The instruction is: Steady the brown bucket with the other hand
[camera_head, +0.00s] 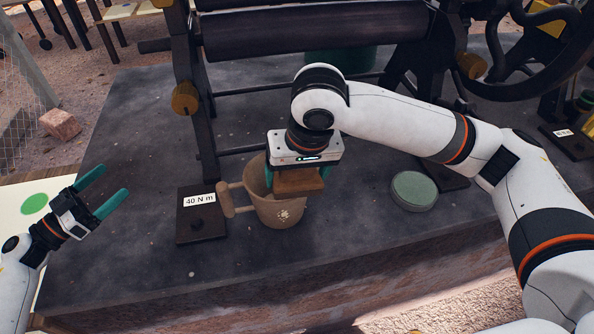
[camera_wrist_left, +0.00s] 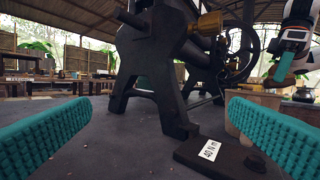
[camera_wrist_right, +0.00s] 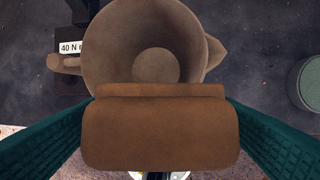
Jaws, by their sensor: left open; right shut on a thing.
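The brown bucket (camera_head: 281,215) appears to stand upright on the dark slab, with a side handle (camera_head: 225,200) toward the left. The right wrist view looks down into the bucket (camera_wrist_right: 140,35), which shows no contents. My right gripper (camera_head: 297,178) is shut on a brown block-like piece (camera_wrist_right: 160,135) at the bucket's rim. My left gripper (camera_head: 114,182) is open and empty, well left of the bucket. Its two teal fingers also show apart in the left wrist view (camera_wrist_left: 160,125).
A dark plate marked "40 N m" (camera_head: 201,222) lies just left of the bucket. A roller machine (camera_head: 310,30) stands behind. A round green-topped tin (camera_head: 414,190) is to the right. The slab (camera_head: 120,220) between my left gripper and the plate is clear.

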